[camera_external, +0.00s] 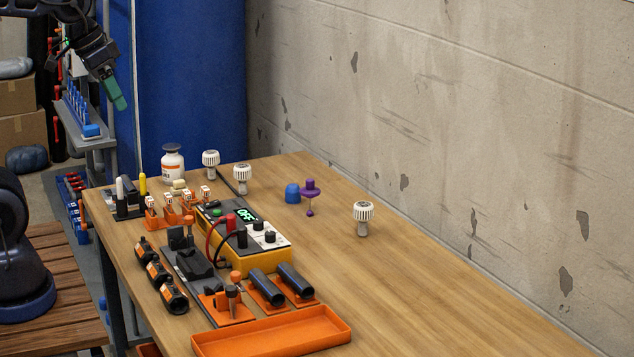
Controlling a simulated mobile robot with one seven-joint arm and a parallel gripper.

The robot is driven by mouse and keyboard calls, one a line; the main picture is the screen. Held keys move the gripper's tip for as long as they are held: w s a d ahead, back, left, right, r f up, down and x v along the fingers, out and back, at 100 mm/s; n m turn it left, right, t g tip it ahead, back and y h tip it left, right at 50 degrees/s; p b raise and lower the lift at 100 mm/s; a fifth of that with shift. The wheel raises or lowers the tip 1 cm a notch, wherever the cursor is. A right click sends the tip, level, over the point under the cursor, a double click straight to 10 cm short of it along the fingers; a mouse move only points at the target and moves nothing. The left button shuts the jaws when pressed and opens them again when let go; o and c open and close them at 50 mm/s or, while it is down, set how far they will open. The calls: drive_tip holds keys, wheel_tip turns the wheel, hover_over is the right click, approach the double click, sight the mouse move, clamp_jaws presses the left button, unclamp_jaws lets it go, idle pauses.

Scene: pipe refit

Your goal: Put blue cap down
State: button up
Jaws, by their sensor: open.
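The blue cap (292,194) sits on the wooden table, toward the back near the wall. It stands right beside a purple knobbed part (310,191); whether the two touch is hard to tell. My gripper (116,101) is at the top left, pointing down with a teal-green end. It is far from the cap, off the table's left end and above a grey rack. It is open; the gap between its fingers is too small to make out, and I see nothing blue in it.
An orange tray (272,331) lies at the table's front. A yellow power unit (246,237) with cables, black tubes (265,286) and orange holders crowd the left side. White knobbed parts (363,216) and a white bottle (172,162) stand upright. The table's right side is clear.

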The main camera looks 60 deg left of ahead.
drive_tip(key=s, duration=0.1)
drive_tip(key=s+f, duration=0.1)
drive_tip(key=s, duration=0.1)
drive_tip(key=shift+s+d, duration=0.1)
drive_tip(key=shift+d, duration=0.1)
